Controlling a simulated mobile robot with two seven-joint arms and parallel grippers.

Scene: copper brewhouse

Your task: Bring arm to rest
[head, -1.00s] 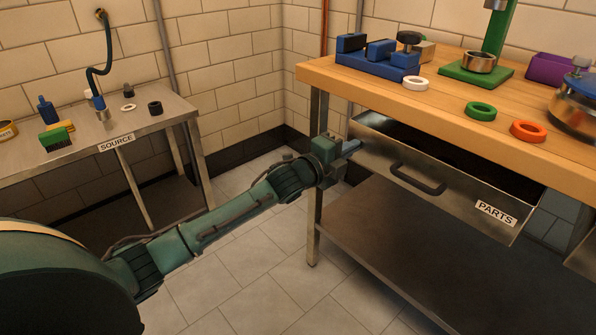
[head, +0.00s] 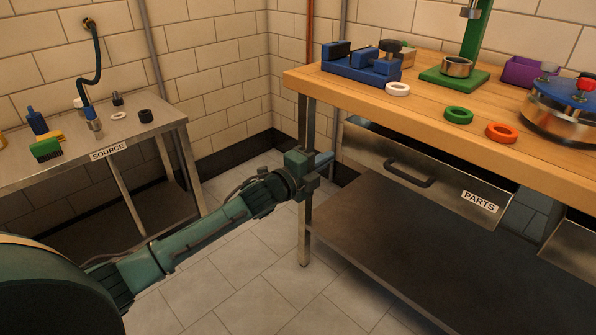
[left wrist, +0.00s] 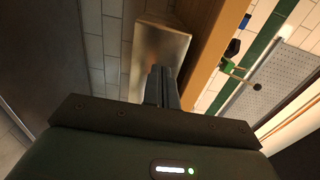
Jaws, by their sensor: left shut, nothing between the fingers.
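My left gripper (head: 325,160) is shut and empty, in front of the bench's near left leg. It is left of the steel drawer (head: 405,172) labelled PARTS, apart from its front and its dark handle (head: 410,170). The drawer stands pulled out under the wooden bench, with a dark gap behind its front. In the left wrist view my closed fingers (left wrist: 163,82) point toward a shiny metal face (left wrist: 157,55). My right gripper is not in view.
The wooden bench (head: 420,105) holds a blue fixture (head: 360,65), white, green and orange rings, a green stand and a steel vessel (head: 570,105). Below is a steel shelf (head: 420,260). At left stands the SOURCE table (head: 130,140). Tiled floor between the tables is clear.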

